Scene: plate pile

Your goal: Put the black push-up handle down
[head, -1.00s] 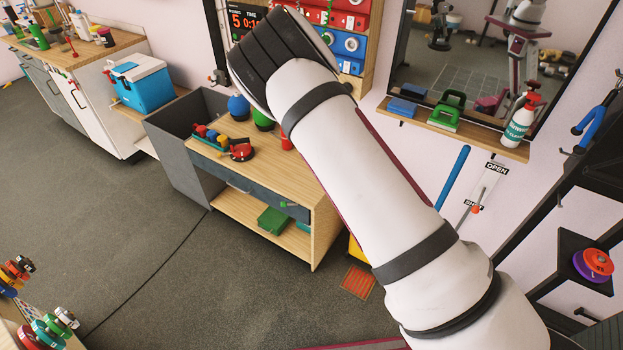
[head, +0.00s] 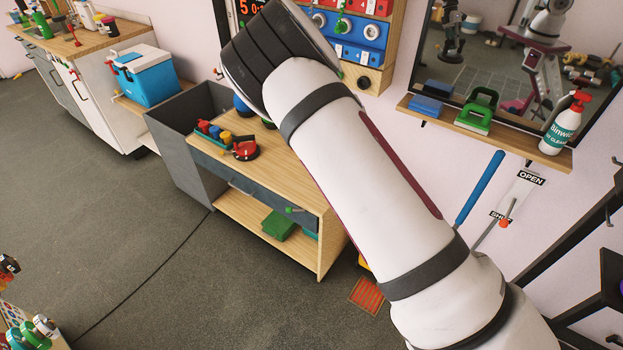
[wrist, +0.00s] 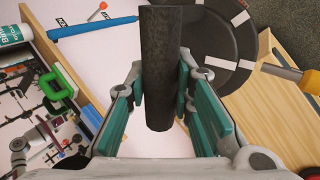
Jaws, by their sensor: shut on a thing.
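The black push-up handle (wrist: 160,45) shows in the wrist view as a thick dark bar. My gripper (wrist: 161,92) is shut on it, with a teal-padded finger on each side. A round dark disc (wrist: 222,62) with white marks lies behind the bar; I cannot tell whether it is part of the handle. In the head view my arm hides the gripper and the handle.
A wooden workbench (head: 292,203) stands below my arm, with a red round thing (head: 245,150) and small coloured items on top. A wall shelf (head: 540,152) holds a spray bottle (head: 564,123) and a green block (head: 479,112). Open floor (head: 165,265) lies to the left.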

